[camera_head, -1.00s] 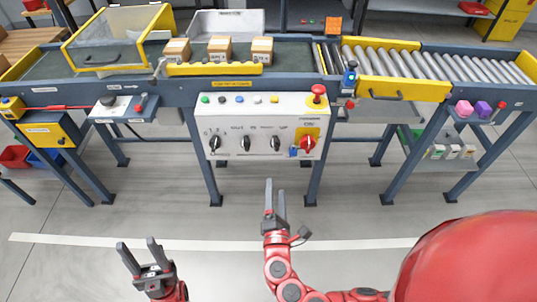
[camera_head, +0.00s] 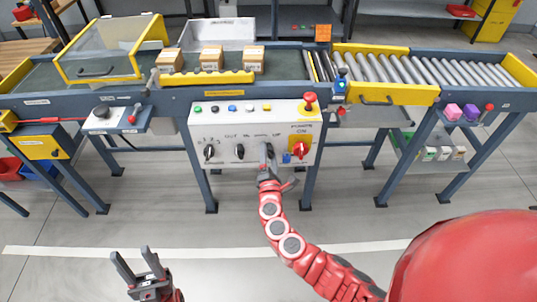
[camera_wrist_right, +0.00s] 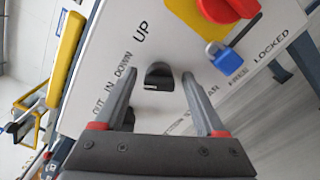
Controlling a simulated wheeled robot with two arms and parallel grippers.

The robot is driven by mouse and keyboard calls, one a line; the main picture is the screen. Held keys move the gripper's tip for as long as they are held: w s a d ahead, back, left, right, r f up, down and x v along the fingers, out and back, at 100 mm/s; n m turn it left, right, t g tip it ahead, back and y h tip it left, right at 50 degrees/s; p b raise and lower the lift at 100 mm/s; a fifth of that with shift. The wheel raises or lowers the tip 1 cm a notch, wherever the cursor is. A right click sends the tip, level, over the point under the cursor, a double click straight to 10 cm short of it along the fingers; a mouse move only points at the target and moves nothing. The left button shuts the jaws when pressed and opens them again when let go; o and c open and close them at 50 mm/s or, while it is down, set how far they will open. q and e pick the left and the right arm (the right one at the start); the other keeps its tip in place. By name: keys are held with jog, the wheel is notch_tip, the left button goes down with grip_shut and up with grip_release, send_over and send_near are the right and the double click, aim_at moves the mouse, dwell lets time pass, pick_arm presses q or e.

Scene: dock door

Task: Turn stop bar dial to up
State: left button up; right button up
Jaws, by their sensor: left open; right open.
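The stop bar dial is a black knob (camera_wrist_right: 158,75) on the white control panel (camera_wrist_right: 105,50), beside the printed words DOWN and UP. In the right wrist view its white mark is at the lower edge, nearer DOWN than UP. My right gripper (camera_wrist_right: 160,73) is open, with its fingertips on either side of the dial; I cannot tell whether they touch it. In the head view my right gripper (camera_head: 267,160) partly covers the dial. My left gripper (camera_head: 132,254) is open and empty, low above the floor, away from the panel.
Two more black dials (camera_head: 209,152) (camera_head: 239,151) sit left on the panel. A red switch on a yellow plate (camera_head: 300,148), with a blue padlock (camera_wrist_right: 219,53), is close on the right. A red mushroom button (camera_head: 309,99) is above. The conveyor (camera_head: 285,60) with boxes is behind.

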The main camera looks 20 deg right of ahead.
grip_shut()
dwell(0.4)
